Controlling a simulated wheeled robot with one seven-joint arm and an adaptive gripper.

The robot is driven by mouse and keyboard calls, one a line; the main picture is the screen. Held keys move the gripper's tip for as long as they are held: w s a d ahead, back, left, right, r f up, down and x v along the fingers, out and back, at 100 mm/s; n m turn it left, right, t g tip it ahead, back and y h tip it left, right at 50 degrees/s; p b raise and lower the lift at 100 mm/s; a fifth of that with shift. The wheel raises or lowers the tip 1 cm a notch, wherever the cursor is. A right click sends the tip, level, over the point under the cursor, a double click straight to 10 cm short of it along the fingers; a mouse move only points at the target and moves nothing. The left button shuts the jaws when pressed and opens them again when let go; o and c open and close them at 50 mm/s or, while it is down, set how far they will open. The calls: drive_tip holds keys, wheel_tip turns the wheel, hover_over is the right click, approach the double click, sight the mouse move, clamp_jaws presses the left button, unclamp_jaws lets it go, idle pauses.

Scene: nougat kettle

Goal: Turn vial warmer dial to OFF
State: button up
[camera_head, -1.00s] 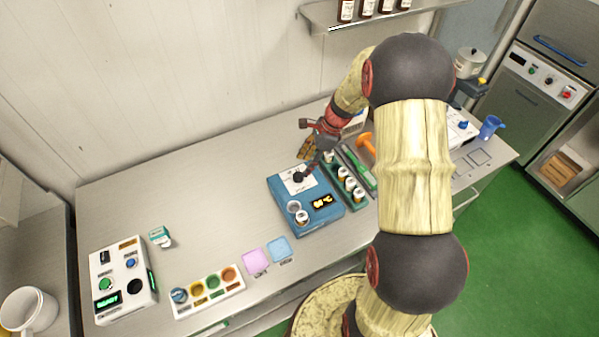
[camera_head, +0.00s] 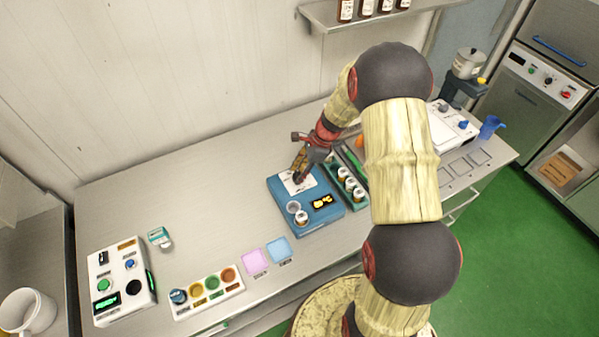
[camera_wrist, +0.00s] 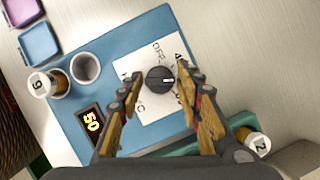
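The vial warmer (camera_head: 310,224) is a blue box on the steel table. It also shows in the wrist view (camera_wrist: 110,62), with a small display (camera_wrist: 91,122) reading 50. Its black dial (camera_wrist: 160,79) sits on a white label (camera_wrist: 140,65) with OFF printed above it. The dial's white mark points right in the wrist view, away from the OFF text. My gripper (camera_wrist: 160,88) is open, one finger on each side of the dial, with gaps visible between fingers and dial. In the head view my gripper (camera_head: 299,172) is over the dial and mostly hides it.
A vial marked 6 (camera_wrist: 45,84) stands in the warmer beside an empty well (camera_wrist: 85,68). A green rack (camera_head: 347,188) with several vials stands close on the right. Pink (camera_head: 254,260) and blue (camera_head: 278,250) squares lie in front.

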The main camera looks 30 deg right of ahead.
drive_tip(key=c, duration=0.8)
drive_tip(key=shift+o, duration=0.2)
drive_tip(key=n, duration=0.2)
drive_tip(key=n+g+p, duration=0.1)
drive_tip(key=n, duration=0.1)
drive_tip(key=shift+w+g+y, duration=0.1)
drive_tip(key=shift+g+y, duration=0.2)
drive_tip(key=n+g, duration=0.1)
drive_tip(key=n, duration=0.2)
drive_tip(key=shift+w+n, duration=0.1)
drive_tip(key=shift+n, duration=0.2)
drive_tip(key=n+g+h, duration=0.1)
drive_tip(key=n+g, duration=0.1)
drive_tip(key=n, duration=0.3)
drive_tip(key=shift+w+p, duration=0.1)
drive_tip(key=shift+p, duration=0.3)
drive_tip(key=n+h, duration=0.1)
drive_tip(key=n, duration=0.1)
drive_tip(key=n+g, duration=0.1)
drive_tip(key=n, duration=0.2)
drive_tip(key=shift+w+a+h, duration=0.1)
drive_tip(key=shift+a+h, duration=0.05)
drive_tip(key=shift+h, duration=0.25)
drive_tip(key=shift+n, duration=0.3)
